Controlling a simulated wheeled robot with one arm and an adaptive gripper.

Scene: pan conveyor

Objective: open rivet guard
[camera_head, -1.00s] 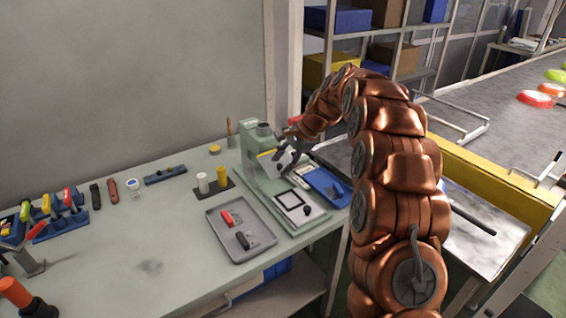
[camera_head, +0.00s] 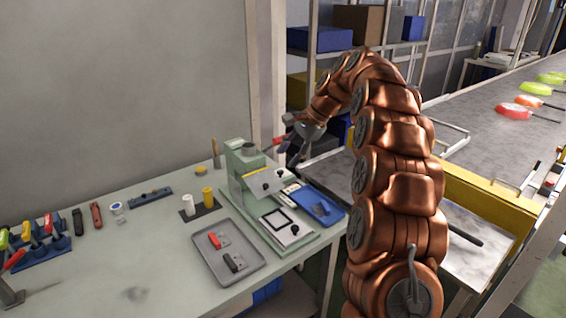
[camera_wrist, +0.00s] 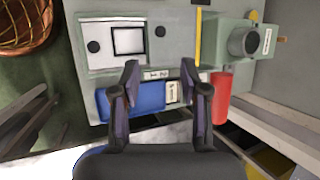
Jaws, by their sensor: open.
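The green rivet press (camera_head: 236,165) stands at the right end of the bench; its head also shows in the wrist view (camera_wrist: 228,20). Its pale guard panel (camera_head: 257,184), with a yellow edge strip and a black knob, slants outward over the press base, raised at an angle. In the wrist view the yellow strip (camera_wrist: 198,40) shows nearly edge-on. A red handle (camera_wrist: 222,95) lies just right of my right finger. My gripper (camera_head: 298,150) is open and empty, above and to the right of the guard, apart from it. Its two fingers also show in the wrist view (camera_wrist: 160,88).
A blue tray (camera_head: 322,209) sits at the right of the press base. A grey tray (camera_head: 208,262) with red and black pieces lies in front. White and yellow cylinders stand to the left. The conveyor with coloured pans (camera_head: 515,111) runs at the right.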

